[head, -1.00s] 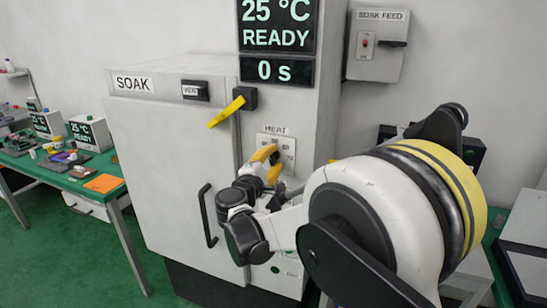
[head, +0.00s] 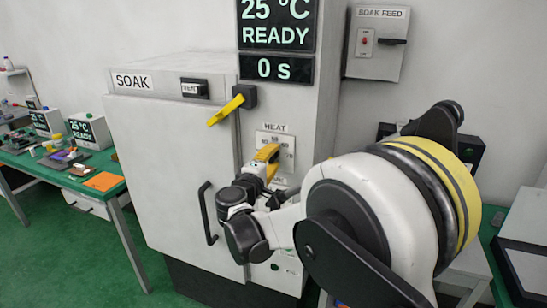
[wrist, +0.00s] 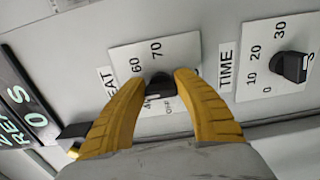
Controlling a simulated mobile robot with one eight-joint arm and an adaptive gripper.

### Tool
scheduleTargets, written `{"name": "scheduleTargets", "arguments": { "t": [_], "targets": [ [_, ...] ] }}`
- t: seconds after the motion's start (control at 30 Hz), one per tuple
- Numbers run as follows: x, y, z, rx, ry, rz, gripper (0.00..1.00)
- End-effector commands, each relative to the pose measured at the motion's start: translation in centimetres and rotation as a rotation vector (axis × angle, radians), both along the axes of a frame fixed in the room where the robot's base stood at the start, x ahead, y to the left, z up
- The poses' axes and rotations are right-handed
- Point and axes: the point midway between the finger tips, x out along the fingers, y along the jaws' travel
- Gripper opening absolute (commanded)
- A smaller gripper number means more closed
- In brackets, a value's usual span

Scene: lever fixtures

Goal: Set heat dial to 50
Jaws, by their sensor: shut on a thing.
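The heat dial (wrist: 160,87) is a black knob on a white plate (head: 287,150) marked HEAT, on the front of the SOAK cabinet (head: 165,170). In the wrist view the plate shows 60 and 70 along its upper side and a partly hidden 40 at the lower left. My gripper (wrist: 162,80) has its yellow fingers on either side of the knob and is shut on it. In the head view my gripper (head: 270,158) hides the knob. The pointer's exact setting cannot be read. The display (head: 276,25) reads 25 °C READY.
The TIME dial (wrist: 291,67) is beside the heat plate. A yellow lever (head: 226,111) sticks out above the heat plate, and a black door handle (head: 207,213) is at its left. The SOAK FEED box (head: 376,45) is on the wall. A green bench (head: 75,178) stands at left.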

Motion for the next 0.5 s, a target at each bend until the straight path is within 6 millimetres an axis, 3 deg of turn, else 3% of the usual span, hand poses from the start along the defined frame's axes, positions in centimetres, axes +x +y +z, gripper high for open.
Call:
{"name": "scheduleTargets", "arguments": {
  "t": [0.07,0.1,0.17,0.5],
  "targets": [
    [0.05,0.02,0.09,-0.001,-0.001,0.001,0.06],
    [0.05,0.03,0.09,-0.002,0.0,0.001,0.42],
    [0.04,0.03,0.08,-0.002,0.0,0.001,0.59],
    [-0.18,0.11,0.04,-0.001,0.0,0.001,0.59]
  ]
}}
